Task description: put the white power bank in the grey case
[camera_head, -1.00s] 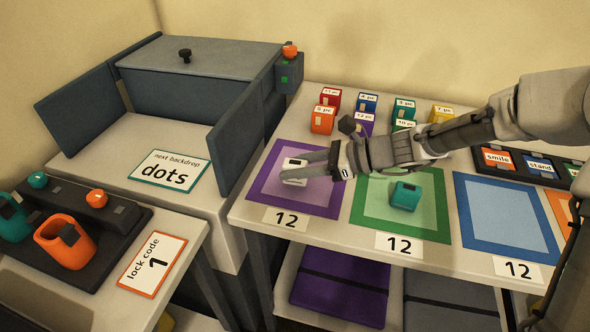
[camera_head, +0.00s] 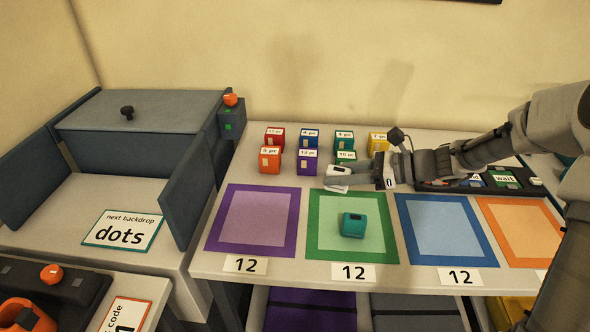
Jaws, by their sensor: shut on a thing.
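The white power bank (camera_head: 338,170) is at the tips of my gripper (camera_head: 342,179), which is shut on it. The fingers hide part of it. The gripper reaches in from the right and holds it around the back edge of the green mat (camera_head: 315,235); its exact height above the table is hard to tell. The grey case (camera_head: 400,303) lies on the shelf under the table, between a purple case and a yellow one. The picture's lower edge cuts it off, and I cannot tell whether it is open.
A teal device (camera_head: 353,225) sits on the green mat. The purple mat (camera_head: 290,224), blue mat (camera_head: 406,225) and orange mat (camera_head: 490,225) look bare. Several small labelled boxes (camera_head: 307,162) stand behind the mats. The table's front edge overhangs the cases.

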